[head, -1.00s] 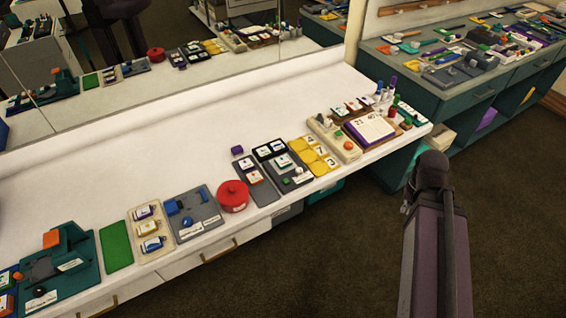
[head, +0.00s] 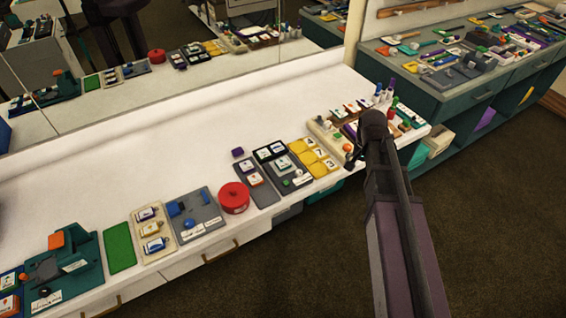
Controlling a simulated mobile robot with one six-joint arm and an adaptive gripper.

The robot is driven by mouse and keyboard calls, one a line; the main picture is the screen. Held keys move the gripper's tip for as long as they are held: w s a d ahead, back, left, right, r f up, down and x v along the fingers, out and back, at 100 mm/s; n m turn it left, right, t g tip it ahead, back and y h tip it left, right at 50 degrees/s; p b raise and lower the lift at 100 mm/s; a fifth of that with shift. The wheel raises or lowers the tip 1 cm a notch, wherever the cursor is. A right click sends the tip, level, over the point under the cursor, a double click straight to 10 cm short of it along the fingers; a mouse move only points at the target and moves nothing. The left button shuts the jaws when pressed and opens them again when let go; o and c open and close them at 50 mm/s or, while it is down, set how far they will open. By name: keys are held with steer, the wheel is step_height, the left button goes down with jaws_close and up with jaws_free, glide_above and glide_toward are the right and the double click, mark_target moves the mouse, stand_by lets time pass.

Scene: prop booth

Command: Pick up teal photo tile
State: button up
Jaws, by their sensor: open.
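I cannot single out the teal photo tile with certainty. A small white tile with a greenish picture (head: 284,161) lies on a dark grey board (head: 298,183) at the middle right of the white counter. Other small picture tiles (head: 350,108) stand in a brown rack farther right, too small to read. My arm reaches up from the bottom right. My gripper (head: 355,158) is mostly hidden behind the arm's end. Only a dark part of it shows, over the counter's right part by the cream board. I see nothing held.
Yellow number tiles (head: 312,158), a cream board (head: 326,134) and a red round tin (head: 234,197) line the counter's front. Pens (head: 384,92) stand at its right end. The counter's back strip is clear below the mirror. A teal workbench (head: 440,98) stands at right.

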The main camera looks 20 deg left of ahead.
steer(key=w+a+r+m+p, duration=0.1)
steer(key=w+a+m, duration=0.1)
steer(key=a, duration=1.1)
steer(key=w+a+r+m+p, duration=0.1)
steer(key=w+a+r+m, duration=0.1)
steer(key=a, duration=1.1)
steer(key=shift+w+a+m+p, duration=0.15)
steer(key=shift+a+m+p, duration=0.1)
steer(key=shift+m+p, duration=0.05)
steer(key=shift+f, duration=0.15)
steer(key=b, duration=0.9)
glide_above(283, 163)
step_height(283, 163, down, 8)
steer(key=shift+f, duration=0.2)
steer(key=shift+f+b, duration=2.45)
steer(key=shift+f, duration=0.15)
steer(key=shift+c, duration=0.2)
steer(key=c, duration=1)
